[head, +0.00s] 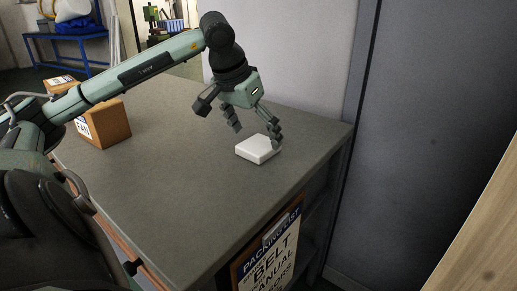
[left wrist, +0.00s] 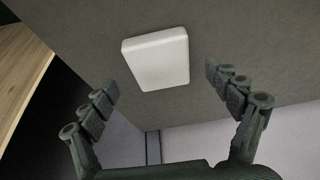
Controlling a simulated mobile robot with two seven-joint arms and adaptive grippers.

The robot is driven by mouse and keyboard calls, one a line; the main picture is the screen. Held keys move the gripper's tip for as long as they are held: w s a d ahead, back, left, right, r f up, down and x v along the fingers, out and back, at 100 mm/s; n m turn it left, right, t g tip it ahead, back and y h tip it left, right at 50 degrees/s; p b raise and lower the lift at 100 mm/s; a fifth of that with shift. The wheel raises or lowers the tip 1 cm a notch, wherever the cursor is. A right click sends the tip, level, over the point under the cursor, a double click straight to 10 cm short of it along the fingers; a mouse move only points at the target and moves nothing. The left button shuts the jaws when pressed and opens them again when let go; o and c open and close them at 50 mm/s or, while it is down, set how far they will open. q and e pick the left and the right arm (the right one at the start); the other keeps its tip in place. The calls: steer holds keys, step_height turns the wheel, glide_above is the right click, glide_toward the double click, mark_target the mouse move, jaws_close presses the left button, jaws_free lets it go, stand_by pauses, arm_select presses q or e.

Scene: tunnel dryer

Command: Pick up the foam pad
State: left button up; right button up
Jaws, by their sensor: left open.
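The foam pad (head: 256,150) is a small white block with rounded edges. It lies flat on the grey tabletop (head: 165,165), near the table's right edge. My left gripper (head: 255,129) is open and empty, just behind and above the pad in the head view. One finger appears close to the pad's back right corner; I cannot tell whether it touches. In the left wrist view the pad (left wrist: 157,58) lies beyond the two spread fingertips (left wrist: 165,84), roughly centred between them. My right gripper is not in view.
A cardboard box (head: 104,124) stands at the table's left side. A grey wall (head: 290,50) rises behind the table, with a dark panel (head: 430,100) to the right. A packing list sign (head: 270,255) hangs at the front. The tabletop's middle is clear.

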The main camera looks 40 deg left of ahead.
mark_target(258, 144)
arm_select(q)
steer(key=shift+x, duration=1.25)
steer(key=shift+w, duration=0.1)
steer(key=shift+f, duration=0.25)
steer(key=shift+c, duration=0.3)
steer(key=c, duration=0.9)
